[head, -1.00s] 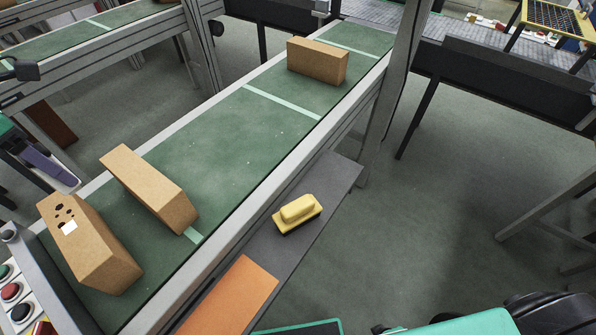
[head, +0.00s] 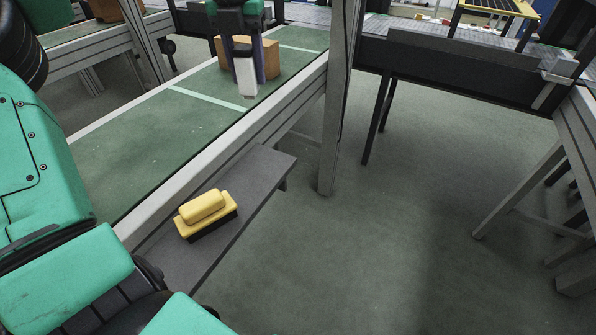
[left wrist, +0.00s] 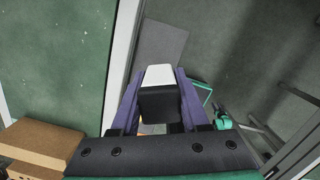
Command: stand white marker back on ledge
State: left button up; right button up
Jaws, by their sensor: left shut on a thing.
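My left gripper (head: 244,52) is shut on the white marker (head: 246,78), a chunky white piece with a dark part. In the head view it holds the marker with the white end downward, in front of a cardboard box on the belt. In the left wrist view the marker (left wrist: 159,76) sits between the purple fingers (left wrist: 157,100), white end away from the camera. The grey ledge (head: 258,170) runs along the belt's near side, lower and to the right of the gripper. The ledge also shows in the left wrist view (left wrist: 164,48). My right gripper is not in view.
A yellow eraser-like block (head: 205,212) with a dark base sits on the ledge's nearer part; the far part is bare. The green conveyor (head: 150,140) carries a cardboard box (head: 268,62). A grey upright post (head: 338,110) stands beyond the ledge's far end.

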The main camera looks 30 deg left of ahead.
pick_arm(q)
jog(key=f, duration=1.3)
jog(key=f+b, duration=0.1)
jog(key=f, duration=0.6)
jog(key=shift+s+a, duration=0.1)
jog(key=shift+a, duration=0.2)
jog(key=shift+f+b, duration=0.15)
jog(key=shift+b, duration=0.2)
jog(key=o, duration=1.1)
jog(key=shift+c, duration=0.2)
jog(key=shift+r+p, duration=0.3)
jog(key=shift+r, duration=0.2)
notch_tip(320, 180, up, 11)
jog(key=s, duration=0.1)
jog(key=shift+s+d+r, duration=0.2)
jog(key=shift+s+d, duration=0.05)
jog(key=shift+d, duration=0.05)
